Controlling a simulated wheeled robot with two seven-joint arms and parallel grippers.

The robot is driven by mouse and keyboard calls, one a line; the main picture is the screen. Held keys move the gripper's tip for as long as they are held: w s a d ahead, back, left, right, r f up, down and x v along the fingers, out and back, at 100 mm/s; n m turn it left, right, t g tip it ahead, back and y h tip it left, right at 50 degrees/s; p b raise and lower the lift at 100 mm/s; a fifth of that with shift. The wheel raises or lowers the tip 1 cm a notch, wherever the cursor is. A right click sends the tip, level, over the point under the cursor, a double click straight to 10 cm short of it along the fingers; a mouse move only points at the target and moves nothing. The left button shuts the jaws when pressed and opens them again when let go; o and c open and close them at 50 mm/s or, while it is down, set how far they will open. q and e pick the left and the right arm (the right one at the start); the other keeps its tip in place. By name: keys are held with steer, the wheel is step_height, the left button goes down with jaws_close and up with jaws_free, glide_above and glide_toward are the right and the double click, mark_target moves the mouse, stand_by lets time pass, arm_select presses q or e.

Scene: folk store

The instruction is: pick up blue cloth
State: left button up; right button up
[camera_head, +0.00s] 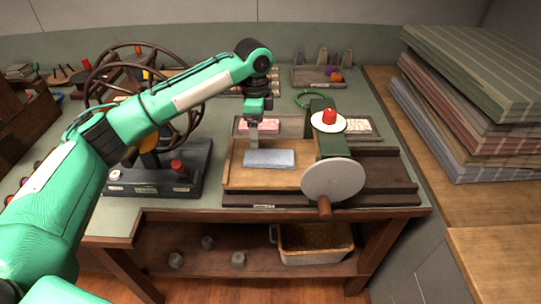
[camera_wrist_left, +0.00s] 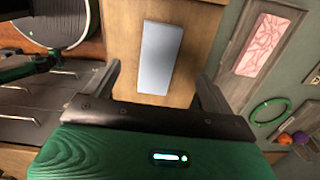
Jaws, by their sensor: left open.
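The blue cloth (camera_head: 270,159) is a flat, pale blue-grey rectangle lying on the wooden bed of a device with a crank wheel. It also shows in the left wrist view (camera_wrist_left: 161,58), straight ahead of the fingers. My left gripper (camera_head: 254,144) points down at the cloth's back left edge in the head view. In the left wrist view its two fingers (camera_wrist_left: 156,85) are spread apart with nothing between them, and the cloth lies beyond them. I cannot tell the exact height above the cloth. My right gripper is not in view.
The crank wheel (camera_head: 333,180) and green post (camera_head: 322,132) with a red knob stand just right of the cloth. A dark spoked-wheel machine (camera_head: 150,165) stands left. A tray (camera_head: 290,127) with pink cards lies behind. Folded striped cloths (camera_head: 470,100) are stacked at right.

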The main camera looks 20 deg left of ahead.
mark_target(258, 155)
arm_select(q)
steer(key=f, duration=0.4)
steer(key=shift+w, duration=0.25)
steer(key=shift+s+f, duration=0.1)
steer(key=shift+f, duration=0.05)
steer(key=shift+s+d+f+p, duration=0.1)
steer(key=shift+f+p, duration=0.3)
steer(key=shift+f, duration=2.2)
steer(key=shift+c, duration=0.5)
steer(key=c, duration=1)
